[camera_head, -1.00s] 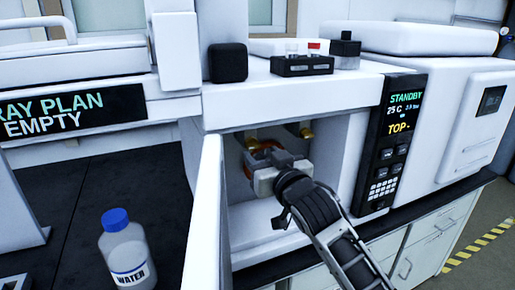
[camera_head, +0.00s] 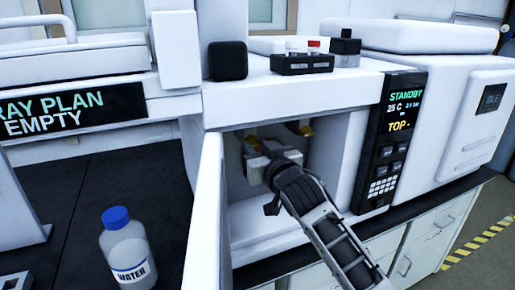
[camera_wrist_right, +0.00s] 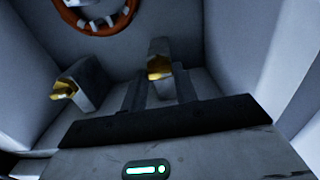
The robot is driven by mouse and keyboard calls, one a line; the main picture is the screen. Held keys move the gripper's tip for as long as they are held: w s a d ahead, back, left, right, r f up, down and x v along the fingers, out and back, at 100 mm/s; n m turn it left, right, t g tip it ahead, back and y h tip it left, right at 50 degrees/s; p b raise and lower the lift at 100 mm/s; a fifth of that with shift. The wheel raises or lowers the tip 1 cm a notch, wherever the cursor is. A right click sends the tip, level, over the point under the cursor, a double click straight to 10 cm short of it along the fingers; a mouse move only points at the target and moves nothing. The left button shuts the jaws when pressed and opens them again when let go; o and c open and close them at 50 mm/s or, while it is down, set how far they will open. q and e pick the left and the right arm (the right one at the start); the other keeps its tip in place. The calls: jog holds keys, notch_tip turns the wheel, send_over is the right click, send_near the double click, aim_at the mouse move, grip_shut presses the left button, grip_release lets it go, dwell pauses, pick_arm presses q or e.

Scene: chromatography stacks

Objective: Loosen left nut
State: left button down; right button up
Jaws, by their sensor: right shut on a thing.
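The left nut (camera_head: 252,141) is gold and sits high inside the open instrument compartment. My right gripper (camera_head: 262,154) reaches into the compartment, with its jaws at the left nut. In the right wrist view, the right gripper (camera_wrist_right: 159,82) is shut on a gold nut (camera_wrist_right: 159,67) between its fingers, in front of a grey block. Its body hides part of the left nut in the head view. The right nut (camera_head: 306,129) is apart from the gripper, and another gold nut (camera_wrist_right: 64,92) shows in the wrist view. My left gripper is out of view.
An open white door (camera_head: 205,215) stands left of the compartment. A display panel (camera_head: 393,140) is on its right. An orange-brown coil (camera_wrist_right: 97,25) lies inside. A water bottle (camera_head: 127,248) stands on the dark bench. A vial rack (camera_head: 302,64) sits on top.

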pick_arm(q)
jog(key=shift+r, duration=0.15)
pick_arm(e)
jog(key=shift+r+n+p, duration=0.1)
jog(key=shift+n+p, duration=0.4)
jog(key=shift+n, duration=0.2)
jog(key=n+p, duration=0.2)
jog(key=n, duration=0.2)
jog(key=shift+n+p, duration=0.55)
jog(key=shift+n, duration=0.45)
jog(key=n, duration=0.3)
jog(key=shift+n+p, duration=0.3)
jog(key=shift+p, duration=0.1)
jog(key=n, duration=0.4)
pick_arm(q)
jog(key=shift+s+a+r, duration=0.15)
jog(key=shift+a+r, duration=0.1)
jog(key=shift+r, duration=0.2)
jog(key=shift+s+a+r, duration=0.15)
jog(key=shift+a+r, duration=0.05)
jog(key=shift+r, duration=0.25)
pick_arm(e)
jog(key=shift+n, duration=1.6)
